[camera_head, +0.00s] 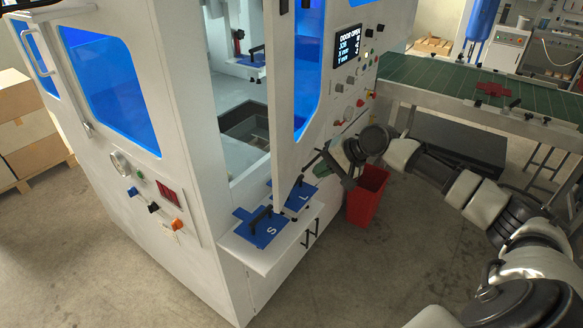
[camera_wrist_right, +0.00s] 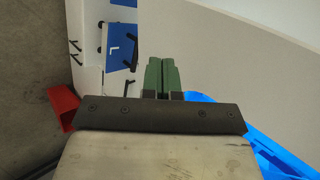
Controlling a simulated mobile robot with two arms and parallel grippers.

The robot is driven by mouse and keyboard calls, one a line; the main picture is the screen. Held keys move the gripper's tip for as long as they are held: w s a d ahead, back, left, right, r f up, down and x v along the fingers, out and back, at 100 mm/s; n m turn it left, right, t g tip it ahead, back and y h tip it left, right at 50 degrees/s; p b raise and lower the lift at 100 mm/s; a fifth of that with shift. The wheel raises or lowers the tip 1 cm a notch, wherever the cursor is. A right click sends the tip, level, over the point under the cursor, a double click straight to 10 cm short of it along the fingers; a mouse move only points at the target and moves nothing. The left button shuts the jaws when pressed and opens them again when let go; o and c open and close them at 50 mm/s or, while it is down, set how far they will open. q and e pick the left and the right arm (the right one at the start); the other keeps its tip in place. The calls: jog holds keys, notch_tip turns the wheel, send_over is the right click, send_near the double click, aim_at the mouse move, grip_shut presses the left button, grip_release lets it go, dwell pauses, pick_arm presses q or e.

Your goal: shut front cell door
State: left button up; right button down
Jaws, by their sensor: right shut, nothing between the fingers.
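The front cell door (camera_head: 287,150) is a white panel with a blue window. In the head view it stands open, swung out from the white cell (camera_head: 200,110), and the opening beside it shows the inside. The screen (camera_head: 348,46) reads "DOOR OPEN". My right gripper (camera_head: 323,157) is at the right side of the door, near its lower part. In the right wrist view its green fingers (camera_wrist_right: 161,76) are together and empty, with the door panel (camera_wrist_right: 220,50) close beside them. Whether they touch the door I cannot tell. My left gripper is not in view.
A shelf (camera_head: 262,262) with blue plates marked S (camera_head: 262,228) and L (camera_head: 300,196) sits below the door. A red bin (camera_head: 367,195) stands under my right gripper. A green conveyor (camera_head: 450,83) runs at the right. Boxes (camera_head: 30,135) stand at the left.

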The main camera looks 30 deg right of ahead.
aim_at(285, 177)
jog(key=w+a+f, duration=0.1)
jog(key=w+a+p, duration=0.1)
jog(key=w, duration=0.1)
jog(key=w+a+f+p, duration=0.1)
jog(key=w+a, duration=0.1)
jog(key=shift+f, duration=0.35)
jog(key=shift+w+a+f+p, duration=0.2)
jog(key=shift+w+a+p, duration=0.05)
jog(key=shift+w+p, duration=0.15)
